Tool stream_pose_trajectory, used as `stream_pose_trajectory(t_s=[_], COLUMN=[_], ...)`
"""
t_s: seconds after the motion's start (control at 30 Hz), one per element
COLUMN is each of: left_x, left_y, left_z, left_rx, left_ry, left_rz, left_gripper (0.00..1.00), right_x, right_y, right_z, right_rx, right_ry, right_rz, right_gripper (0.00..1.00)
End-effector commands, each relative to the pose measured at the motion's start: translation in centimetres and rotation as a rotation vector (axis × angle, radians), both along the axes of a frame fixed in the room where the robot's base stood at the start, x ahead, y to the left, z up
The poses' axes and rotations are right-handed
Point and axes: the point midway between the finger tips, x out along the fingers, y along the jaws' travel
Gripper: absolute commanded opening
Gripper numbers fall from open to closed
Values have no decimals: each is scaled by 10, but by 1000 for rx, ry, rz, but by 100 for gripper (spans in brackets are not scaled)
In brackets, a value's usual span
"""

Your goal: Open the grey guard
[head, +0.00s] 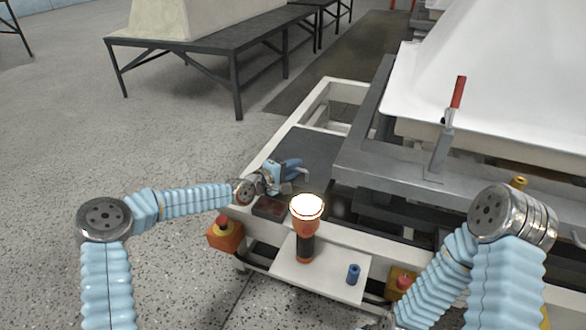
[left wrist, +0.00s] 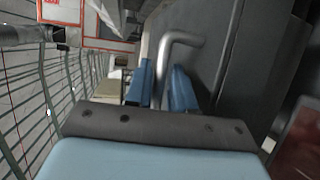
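The grey guard is a dark flat panel (head: 309,153) on the white-framed station in the head view. Its grey face (left wrist: 232,55) fills the right of the left wrist view. A bent metal handle (left wrist: 183,39) stands out from it. My left gripper (head: 297,171) is at the panel's near edge. In the left wrist view its blue fingers (left wrist: 163,85) lie on either side of the handle's bar. Whether they press on it is unclear. My right gripper (head: 376,320) is only partly seen at the bottom edge of the head view.
An orange-and-black lamp (head: 306,228) with a lit top and a blue cylinder (head: 353,274) stand on a white shelf (head: 325,284). Red-button boxes (head: 225,234) flank it. A red-handled clamp (head: 446,130) stands on the grey frame beside a white shell (head: 490,75). Open floor lies left.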

Motion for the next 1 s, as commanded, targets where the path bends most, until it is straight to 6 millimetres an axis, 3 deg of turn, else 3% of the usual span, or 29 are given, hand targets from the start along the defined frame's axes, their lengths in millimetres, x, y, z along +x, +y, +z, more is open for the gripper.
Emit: stream_pose_trajectory(t_s=[0.23, 0.4, 0.77, 1.0], left_x=[1, 0, 1, 3], left_y=[-1, -1, 0, -1], left_z=[0, 0, 2, 20], left_rx=[0, 0, 2, 15], left_ry=[0, 0, 4, 43], left_rz=[0, 0, 0, 2], left_gripper=[23, 0, 0, 0], right_x=[0, 0, 0, -1], right_y=[0, 0, 0, 3], right_z=[0, 0, 2, 15], right_rx=[0, 0, 0, 5], right_ry=[0, 0, 0, 2], right_rz=[0, 0, 0, 6], right_gripper=[82, 82, 82, 82])
